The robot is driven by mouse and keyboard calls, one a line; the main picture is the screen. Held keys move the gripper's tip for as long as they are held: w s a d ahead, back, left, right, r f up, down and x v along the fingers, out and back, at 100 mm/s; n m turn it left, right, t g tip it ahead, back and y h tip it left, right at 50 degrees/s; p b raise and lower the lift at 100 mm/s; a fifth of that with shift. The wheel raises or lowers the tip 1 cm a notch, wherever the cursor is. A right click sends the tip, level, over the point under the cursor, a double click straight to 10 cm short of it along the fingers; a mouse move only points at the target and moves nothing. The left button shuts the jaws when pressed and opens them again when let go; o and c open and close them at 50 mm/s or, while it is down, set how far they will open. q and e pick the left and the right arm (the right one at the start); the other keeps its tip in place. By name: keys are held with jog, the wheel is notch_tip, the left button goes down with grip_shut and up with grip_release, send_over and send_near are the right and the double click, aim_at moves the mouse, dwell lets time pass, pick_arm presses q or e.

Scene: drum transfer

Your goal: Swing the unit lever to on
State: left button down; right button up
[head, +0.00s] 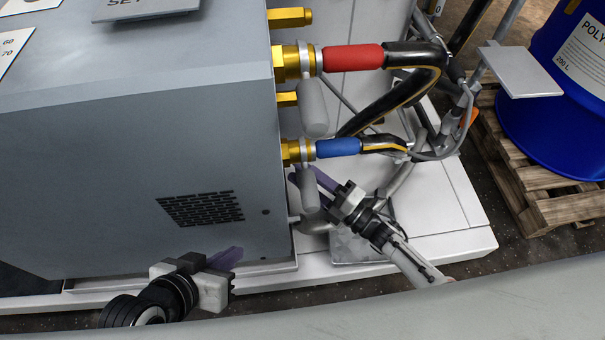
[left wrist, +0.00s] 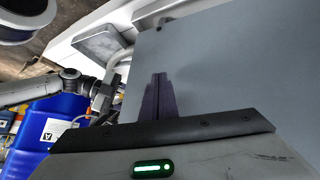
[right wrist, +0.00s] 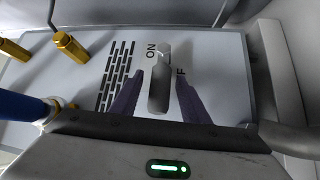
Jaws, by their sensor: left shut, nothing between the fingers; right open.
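The unit is a large grey cabinet (head: 120,160). My right gripper (right wrist: 157,95) is open, with one purple finger on each side of the handle. In the head view my right gripper (head: 308,180) is near a grey handle (head: 310,197) below the blue hose. I cannot tell whether the fingers touch it. My left gripper (head: 228,258) is shut and empty near the cabinet's lower front; its fingers (left wrist: 159,95) also show in the left wrist view.
A red hose sleeve (head: 352,58) and a blue one (head: 338,148) stick out from brass fittings beside the handles. A vent grille (head: 202,208) is in the cabinet panel. A blue drum (head: 545,115) stands on a wooden pallet (head: 530,190) at the right.

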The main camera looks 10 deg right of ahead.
jog(key=shift+c, duration=0.3)
